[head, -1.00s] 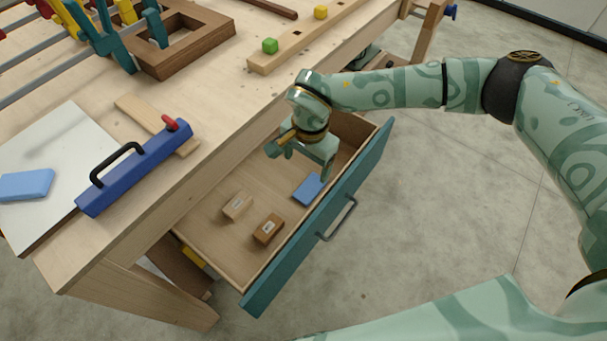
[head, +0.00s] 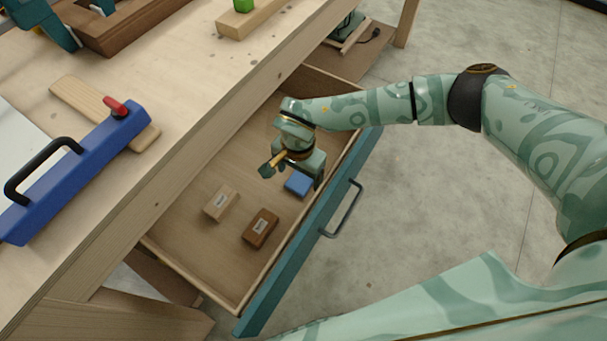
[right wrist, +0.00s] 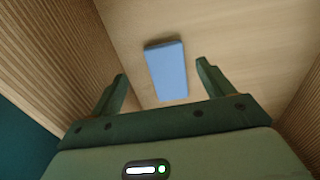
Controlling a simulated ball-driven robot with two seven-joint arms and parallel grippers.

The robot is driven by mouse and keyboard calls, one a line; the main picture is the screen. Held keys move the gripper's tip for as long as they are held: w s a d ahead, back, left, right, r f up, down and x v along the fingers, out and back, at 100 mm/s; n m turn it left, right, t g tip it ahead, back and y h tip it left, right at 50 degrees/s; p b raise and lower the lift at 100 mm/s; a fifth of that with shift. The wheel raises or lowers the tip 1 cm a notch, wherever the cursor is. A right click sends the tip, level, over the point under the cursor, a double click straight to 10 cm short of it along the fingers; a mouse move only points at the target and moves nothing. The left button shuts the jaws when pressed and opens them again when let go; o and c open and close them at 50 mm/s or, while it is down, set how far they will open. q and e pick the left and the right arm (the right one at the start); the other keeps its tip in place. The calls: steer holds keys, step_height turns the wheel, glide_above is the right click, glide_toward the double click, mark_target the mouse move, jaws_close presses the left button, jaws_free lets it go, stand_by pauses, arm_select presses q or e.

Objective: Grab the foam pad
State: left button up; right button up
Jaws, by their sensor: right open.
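The foam pad is a flat blue block (head: 298,184) lying on the floor of the open drawer, near its front panel. In the right wrist view the pad (right wrist: 166,71) lies beyond and between the fingertips, slightly tilted, with bare drawer floor around it. My right gripper (head: 292,175) is open and empty, inside the drawer and above the pad; it hides part of the pad in the head view. In the right wrist view the gripper (right wrist: 162,72) shows both fingers spread and apart from the pad. My left gripper is not in view.
A light wooden block (head: 220,203) and a darker brown block (head: 260,228) lie in the drawer, left of the pad. The drawer's teal front (head: 305,248) and the workbench edge (head: 190,165) bound the space. A blue tool with a black handle (head: 75,175) lies on the bench.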

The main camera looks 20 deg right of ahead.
mark_target(298, 184)
steer(key=f+b, duration=0.1)
steer(key=f, duration=0.1)
steer(key=shift+w+f+b, duration=0.2)
steer(key=shift+f+b, duration=0.15)
steer(key=shift+b, duration=0.05)
steer(key=f, duration=0.1)
steer(key=b, duration=0.1)
steer(key=f, duration=0.1)
steer(key=shift+w+f, duration=0.25)
steer(key=shift+f, duration=0.1)
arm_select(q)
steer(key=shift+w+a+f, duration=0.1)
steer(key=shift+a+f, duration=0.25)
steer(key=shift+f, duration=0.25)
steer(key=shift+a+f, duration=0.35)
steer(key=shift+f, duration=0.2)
arm_select(e)
steer(key=shift+r, duration=0.1)
steer(key=c, duration=1.1)
